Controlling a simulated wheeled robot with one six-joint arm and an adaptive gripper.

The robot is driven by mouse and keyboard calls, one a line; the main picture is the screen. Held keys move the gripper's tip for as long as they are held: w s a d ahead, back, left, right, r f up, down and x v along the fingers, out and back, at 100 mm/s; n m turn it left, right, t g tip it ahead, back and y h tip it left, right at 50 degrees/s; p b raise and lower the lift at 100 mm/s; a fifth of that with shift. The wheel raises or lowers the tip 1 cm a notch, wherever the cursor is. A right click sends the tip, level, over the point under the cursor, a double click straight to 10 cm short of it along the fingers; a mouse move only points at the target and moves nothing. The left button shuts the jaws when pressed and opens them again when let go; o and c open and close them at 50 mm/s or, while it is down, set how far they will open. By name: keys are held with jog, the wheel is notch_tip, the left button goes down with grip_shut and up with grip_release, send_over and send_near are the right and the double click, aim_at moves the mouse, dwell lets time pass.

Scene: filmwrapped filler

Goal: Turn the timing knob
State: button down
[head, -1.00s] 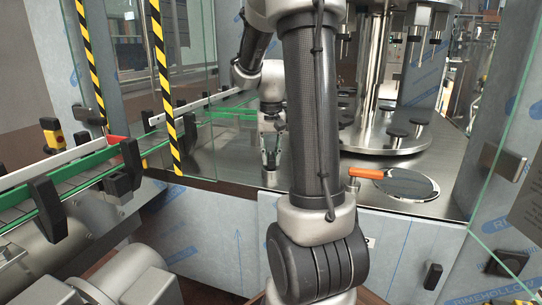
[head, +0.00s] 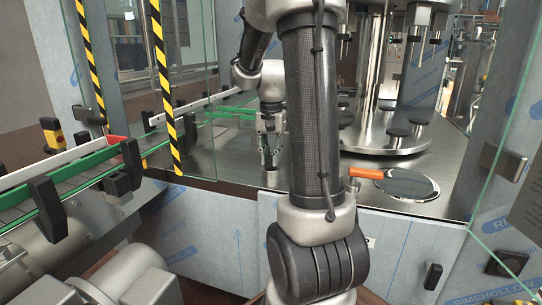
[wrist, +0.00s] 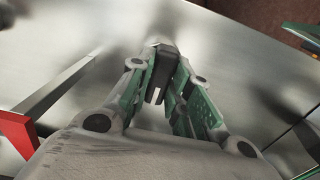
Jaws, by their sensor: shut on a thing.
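The timing knob (wrist: 157,68) is black with a white mark, and it shows between the fingertips in the wrist view. It stands on the bare steel deck. My gripper (wrist: 163,78) has green-padded fingers and points down. It is shut on the knob, with one finger on each side. In the head view my gripper (head: 269,158) is low over the deck, left of my upright arm link. The knob is too small there to make out clearly behind the fingers.
A green-railed conveyor (head: 75,172) runs in from the left. A black-and-yellow striped post (head: 165,90) stands left of my gripper. An orange handle (head: 366,173) and a dark round plate (head: 406,184) lie on the deck to the right, before the carousel (head: 385,140).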

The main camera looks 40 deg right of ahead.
aim_at(271, 155)
jog(key=c, duration=1.3)
grip_release()
notch_tip(271, 155, up, 12)
jog(key=shift+r, duration=0.1)
